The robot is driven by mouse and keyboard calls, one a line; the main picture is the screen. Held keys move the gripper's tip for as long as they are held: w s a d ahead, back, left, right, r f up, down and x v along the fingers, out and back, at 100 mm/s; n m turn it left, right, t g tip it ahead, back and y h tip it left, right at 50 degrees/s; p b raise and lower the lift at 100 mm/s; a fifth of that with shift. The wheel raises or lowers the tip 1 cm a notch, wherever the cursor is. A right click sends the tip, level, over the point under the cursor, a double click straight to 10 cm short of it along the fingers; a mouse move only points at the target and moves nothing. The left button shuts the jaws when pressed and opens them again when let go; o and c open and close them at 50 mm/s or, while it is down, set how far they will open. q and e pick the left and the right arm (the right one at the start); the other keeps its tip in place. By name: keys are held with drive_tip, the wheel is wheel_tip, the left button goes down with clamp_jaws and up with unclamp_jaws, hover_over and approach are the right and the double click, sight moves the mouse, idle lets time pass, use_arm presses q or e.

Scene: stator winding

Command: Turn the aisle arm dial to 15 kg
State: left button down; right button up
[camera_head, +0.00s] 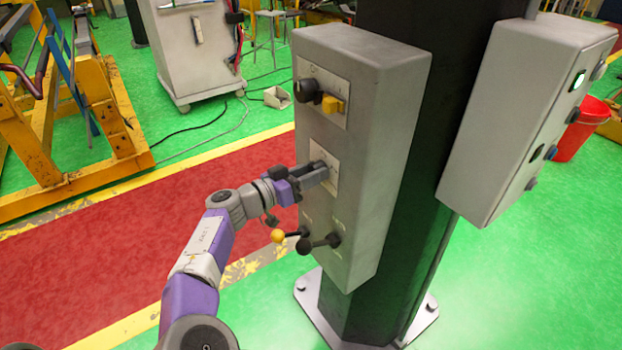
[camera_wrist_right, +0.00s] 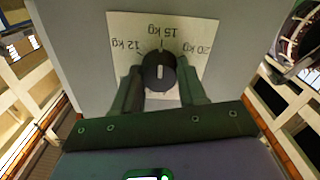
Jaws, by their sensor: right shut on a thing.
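The black round dial (camera_wrist_right: 158,72) sits on a pale label plate (camera_wrist_right: 125,30) marked 12 kg, 15 kg and 20 kg, seen upside down in the wrist view. The dial's white line stands upright, in line with the tick at 15 kg. In the head view the plate (camera_head: 331,155) is on the front of the grey control box, and the dial is mostly hidden by the fingers. My right gripper (camera_head: 325,173) is shut on the dial; the wrist view shows its dark fingers (camera_wrist_right: 160,88) on either side. My left gripper is not in view.
Another box (camera_head: 505,120) is at the right.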

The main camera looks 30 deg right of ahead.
idle(0.3)
drive_tip(key=o, duration=1.1)
drive_tip(key=shift+c, duration=0.2)
drive_tip(key=a+p, duration=0.2)
drive_tip(key=a, duration=0.5)
drive_tip(key=shift+s+a, duration=0.3)
